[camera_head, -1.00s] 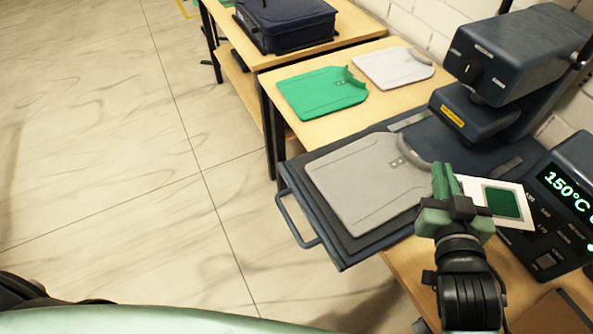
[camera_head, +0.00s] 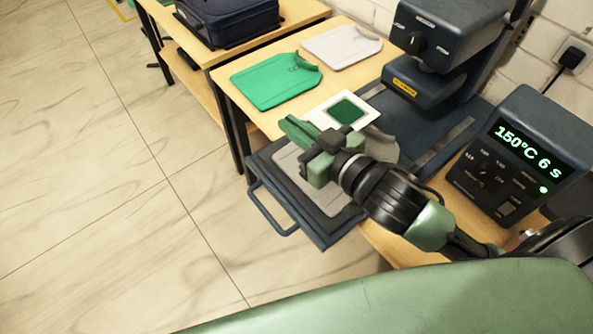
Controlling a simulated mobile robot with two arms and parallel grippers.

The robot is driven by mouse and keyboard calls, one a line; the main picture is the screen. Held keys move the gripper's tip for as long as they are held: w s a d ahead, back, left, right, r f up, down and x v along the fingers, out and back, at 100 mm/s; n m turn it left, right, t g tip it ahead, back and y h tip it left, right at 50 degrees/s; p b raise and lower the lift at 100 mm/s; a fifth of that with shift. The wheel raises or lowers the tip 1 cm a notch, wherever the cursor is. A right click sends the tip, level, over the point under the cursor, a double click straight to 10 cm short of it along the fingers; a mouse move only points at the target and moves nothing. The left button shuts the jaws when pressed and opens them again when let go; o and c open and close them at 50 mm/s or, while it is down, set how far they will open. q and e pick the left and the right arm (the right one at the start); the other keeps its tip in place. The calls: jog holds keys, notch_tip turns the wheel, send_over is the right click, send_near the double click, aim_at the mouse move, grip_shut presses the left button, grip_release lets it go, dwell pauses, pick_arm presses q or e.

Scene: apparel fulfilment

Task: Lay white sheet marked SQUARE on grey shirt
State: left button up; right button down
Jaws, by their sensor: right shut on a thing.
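The white sheet (camera_head: 347,110) has a dark green square printed on it. My right gripper (camera_head: 302,131) is shut on the sheet near its edge, and the sheet extends behind the fingers. The grey shirt (camera_head: 290,166) lies flat on the dark platen of the press. My right gripper and forearm are over the shirt and hide much of its middle. The sheet appears over the shirt's far end; I cannot tell whether it touches the shirt. My left gripper is out of view.
The heat press head (camera_head: 440,40) is swung away behind the platen (camera_head: 262,168), whose handle (camera_head: 272,215) juts out front left. A control box (camera_head: 525,150) reads 150°C 6 s. A green shirt (camera_head: 275,82), a pale shirt (camera_head: 342,46) and a dark blue bag (camera_head: 228,20) sit farther back.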

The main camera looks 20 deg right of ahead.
notch_tip(320, 180, down, 7)
jog(key=shift+s+f, duration=0.1)
jog(key=shift+f+b, duration=0.4)
jog(key=shift+f, duration=1.7)
jog(key=shift+f, duration=0.1)
